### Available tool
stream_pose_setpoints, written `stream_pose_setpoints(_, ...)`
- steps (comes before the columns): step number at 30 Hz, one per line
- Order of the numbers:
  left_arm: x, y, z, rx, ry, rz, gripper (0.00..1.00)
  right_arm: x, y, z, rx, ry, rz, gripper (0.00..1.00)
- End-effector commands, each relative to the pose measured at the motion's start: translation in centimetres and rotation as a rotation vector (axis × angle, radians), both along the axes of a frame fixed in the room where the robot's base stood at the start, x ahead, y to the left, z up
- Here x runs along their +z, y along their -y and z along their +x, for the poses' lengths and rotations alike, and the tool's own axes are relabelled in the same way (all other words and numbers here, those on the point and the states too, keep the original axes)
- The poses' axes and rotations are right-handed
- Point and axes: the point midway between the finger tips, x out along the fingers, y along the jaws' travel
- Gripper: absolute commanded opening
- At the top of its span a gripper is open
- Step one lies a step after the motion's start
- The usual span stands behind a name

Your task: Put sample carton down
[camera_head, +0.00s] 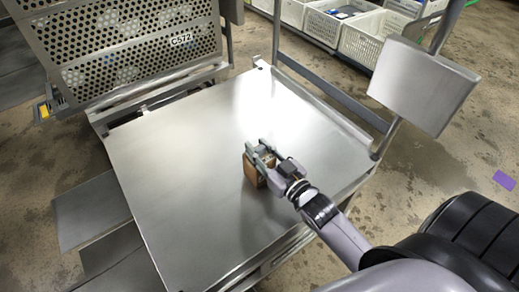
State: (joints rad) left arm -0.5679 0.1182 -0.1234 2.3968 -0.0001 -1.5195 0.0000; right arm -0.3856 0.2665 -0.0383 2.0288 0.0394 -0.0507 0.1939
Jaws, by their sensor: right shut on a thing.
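The sample carton (251,171) is a small brown box at the right-middle of the metal table (180,185). My right gripper (261,153) is shut on the carton, with its fingers across the carton's upper part. The carton looks upright and at or just above the table top; I cannot tell whether its base touches. The gripper and wrist hide part of its right side. My left gripper is not in view.
White crates (362,42) stand at the back right. A metal panel (423,85) on a post rises at the table's right side. Most of the table top is bare.

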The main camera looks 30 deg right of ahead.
Motion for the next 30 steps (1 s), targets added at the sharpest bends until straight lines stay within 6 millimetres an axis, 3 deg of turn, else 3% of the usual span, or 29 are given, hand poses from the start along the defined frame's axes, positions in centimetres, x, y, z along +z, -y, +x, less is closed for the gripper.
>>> stream_pose_setpoints(5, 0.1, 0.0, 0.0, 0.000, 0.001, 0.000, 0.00, -0.2, 0.0, 0.0, 0.000, 0.000, 0.000, 0.00)
stream_pose_setpoints(6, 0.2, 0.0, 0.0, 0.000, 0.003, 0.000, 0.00, -0.3, 0.0, 0.0, 0.000, -0.001, 0.000, 0.27)
stream_pose_setpoints(15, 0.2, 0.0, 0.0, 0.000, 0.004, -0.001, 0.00, -0.2, 0.0, 0.0, 0.000, 0.000, 0.000, 0.47)
stream_pose_setpoints(26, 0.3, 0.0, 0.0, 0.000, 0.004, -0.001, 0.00, 0.1, 0.0, -0.1, 0.000, 0.000, 0.000, 0.47)
stream_pose_setpoints(30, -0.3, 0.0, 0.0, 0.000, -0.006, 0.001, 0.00, 0.0, 0.2, -1.8, 0.000, -0.005, 0.000, 0.47)
